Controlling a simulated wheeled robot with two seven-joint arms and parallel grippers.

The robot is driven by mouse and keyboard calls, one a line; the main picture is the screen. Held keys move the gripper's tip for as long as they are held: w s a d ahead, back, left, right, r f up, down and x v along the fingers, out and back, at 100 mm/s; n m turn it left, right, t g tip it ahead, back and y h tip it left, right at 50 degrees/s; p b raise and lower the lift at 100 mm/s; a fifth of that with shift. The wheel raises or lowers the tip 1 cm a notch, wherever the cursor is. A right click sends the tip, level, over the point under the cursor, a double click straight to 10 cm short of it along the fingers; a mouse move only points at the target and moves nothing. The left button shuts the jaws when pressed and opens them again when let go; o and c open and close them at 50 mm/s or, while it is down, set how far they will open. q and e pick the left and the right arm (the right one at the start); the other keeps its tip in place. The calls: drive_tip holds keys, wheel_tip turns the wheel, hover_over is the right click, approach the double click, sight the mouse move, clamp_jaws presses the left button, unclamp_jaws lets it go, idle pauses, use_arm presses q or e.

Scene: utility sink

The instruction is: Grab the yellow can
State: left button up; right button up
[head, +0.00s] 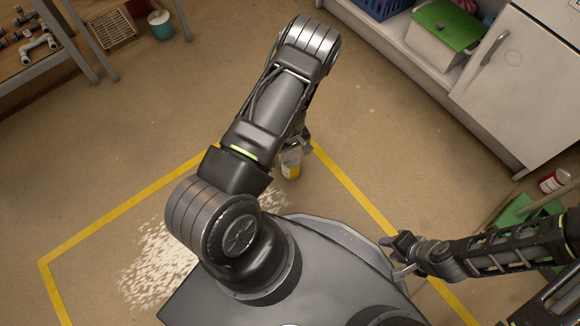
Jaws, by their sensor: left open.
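The yellow can (291,164) stands on the floor near the middle of the head view, with a yellow band and a pale top part. My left gripper (304,142) is open just above and beside the can, mostly hidden behind my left arm. I cannot tell whether its fingers touch the can or are around it. My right gripper (393,257) is at the lower right, beside my base and away from the can. Its small fingers do not show clearly whether they are open.
Yellow floor tape (353,190) runs near the can. White grains (160,265) lie on the floor at left. A white cabinet (520,85) and low shelf stand at upper right. A red-and-white can (553,181) lies at far right. A workbench (30,65) stands at upper left.

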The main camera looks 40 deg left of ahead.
use_arm(q)
drive_tip(key=shift+f+b, duration=0.6)
drive_tip(key=shift+f, duration=0.65)
wheel_tip(320, 180, down, 5)
drive_tip(key=b, duration=0.3)
drive_tip(key=shift+s+d+f, duration=0.1)
drive_tip(key=shift+d+f, duration=0.05)
drive_tip(key=shift+c, duration=0.6)
drive_tip(key=c, duration=1.3)
drive_tip(key=shift+c, duration=0.2)
